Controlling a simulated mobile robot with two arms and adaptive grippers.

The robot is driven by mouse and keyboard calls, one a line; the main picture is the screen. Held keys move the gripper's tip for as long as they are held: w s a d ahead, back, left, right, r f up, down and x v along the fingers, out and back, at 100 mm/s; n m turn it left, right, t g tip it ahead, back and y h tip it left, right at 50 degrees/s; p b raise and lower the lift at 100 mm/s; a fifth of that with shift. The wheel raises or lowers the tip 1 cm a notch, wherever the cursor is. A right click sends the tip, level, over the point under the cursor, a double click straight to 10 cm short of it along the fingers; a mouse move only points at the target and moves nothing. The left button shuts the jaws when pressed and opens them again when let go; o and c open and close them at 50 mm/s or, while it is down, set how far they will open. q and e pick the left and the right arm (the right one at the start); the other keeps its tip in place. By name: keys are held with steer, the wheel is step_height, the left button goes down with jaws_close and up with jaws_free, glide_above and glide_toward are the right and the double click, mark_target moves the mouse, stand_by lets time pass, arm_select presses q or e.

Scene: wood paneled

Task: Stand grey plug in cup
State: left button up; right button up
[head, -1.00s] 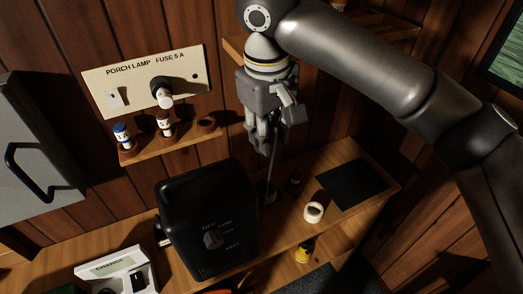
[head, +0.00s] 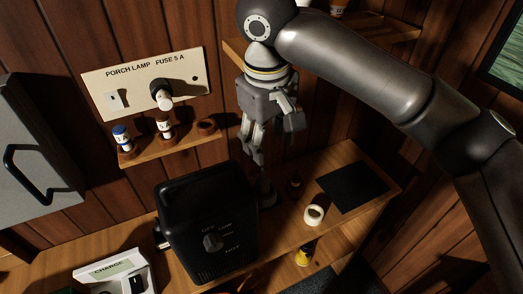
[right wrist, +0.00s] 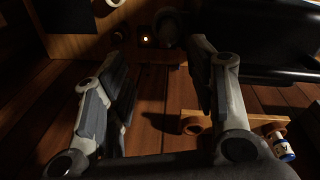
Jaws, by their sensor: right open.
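My right gripper (head: 251,158) hangs fingers down in front of the panelled wall, above and behind the black heater-like box. It is open, with nothing seen between its fingers in the right wrist view (right wrist: 165,110). A grey upright piece, perhaps the plug (head: 266,190), shows at the box's right edge, below the gripper and apart from it; its lower part is hard to make out. In the right wrist view a dim grey shape (right wrist: 168,28) lies beyond the fingers. My left gripper is not in view.
The black box (head: 205,225) stands on the bench (head: 340,160). A white ring-like cup (head: 314,214), a small dark object (head: 294,184) and a black mat (head: 352,186) lie to its right.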

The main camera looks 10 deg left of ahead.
step_height(320, 180, up, 12)
steer(key=s, duration=0.1)
steer(key=shift+s, duration=0.25)
steer(key=shift+a+f, duration=0.1)
stand_by(0.7)
